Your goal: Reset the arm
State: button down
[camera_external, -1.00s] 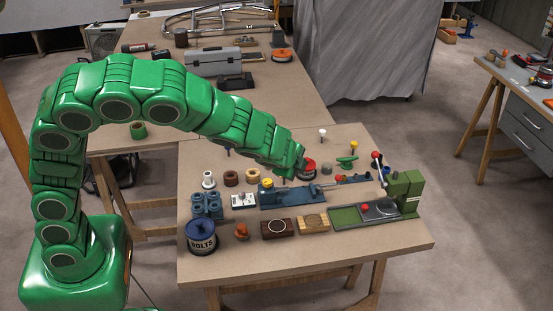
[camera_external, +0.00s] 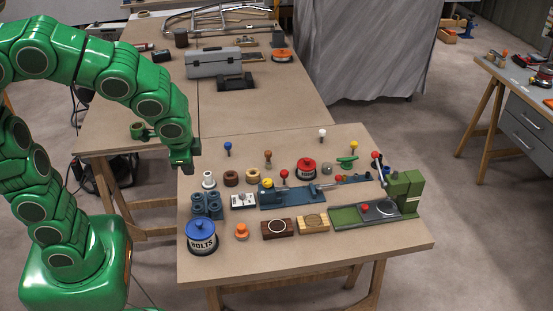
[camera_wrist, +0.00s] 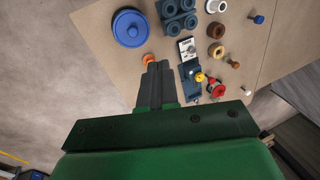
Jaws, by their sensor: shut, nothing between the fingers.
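My gripper (camera_external: 188,165) points down near the left back edge of the front workbench (camera_external: 390,250), beyond the objects' left side. In the wrist view my gripper (camera_wrist: 157,70) shows its dark fingers together, with nothing between them. The fingertips overlap the view of an orange knobbed piece (camera_wrist: 148,58), which stands on the bench apart from them.
On the bench are a blue BOLTS tin (camera_external: 201,238), blue cylinders (camera_external: 207,205), a blue vise-like fixture (camera_external: 290,196), a green press (camera_external: 405,195) and several coloured pegs. A grey toolbox (camera_external: 213,63) sits on the rear bench. The bench's front strip is clear.

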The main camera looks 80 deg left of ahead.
jog(key=s+d+h, duration=0.1)
jog(key=s+d, duration=0.2)
jog(key=s, duration=0.3)
jog(key=s+d+g+h, duration=0.1)
jog(key=s+d, duration=0.1)
jog(key=s, duration=0.4)
jog(key=s+d+n+g+h, duration=0.1)
jog(key=s+d, duration=0.2)
jog(key=s, duration=0.3)
jog(key=shift+d+r, duration=0.15)
jog(key=shift+d, duration=0.15)
